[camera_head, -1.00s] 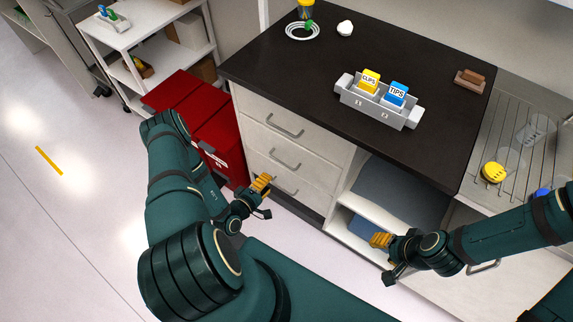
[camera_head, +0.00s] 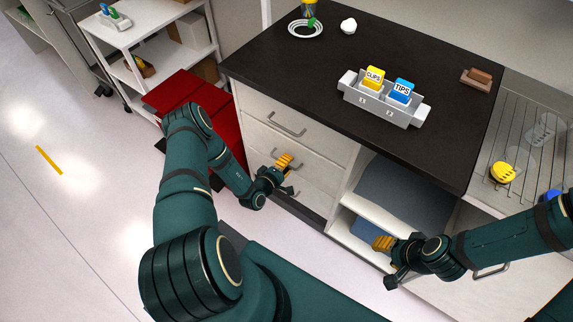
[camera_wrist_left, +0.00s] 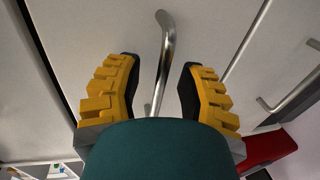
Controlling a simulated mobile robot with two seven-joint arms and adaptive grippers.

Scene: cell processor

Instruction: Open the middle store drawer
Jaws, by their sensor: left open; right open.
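The white drawer unit has three stacked drawers under the dark counter. The middle store drawer (camera_head: 322,171) is shut, and my left gripper partly covers it in the head view. My left gripper (camera_head: 288,174) is open at the front of this drawer. In the left wrist view a curved metal handle (camera_wrist_left: 165,50) stands between the two yellow-padded fingers, with a gap visible on each side. The top drawer's handle (camera_head: 287,125) is clear above the gripper. My right gripper (camera_head: 385,262) is open and empty in front of the open shelves.
The dark counter (camera_head: 290,65) carries a grey rack (camera_head: 372,105) with yellow CLIPS and blue TIPS boxes. Open shelves (camera_head: 365,208) lie right of the drawers. Floor is free at the left.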

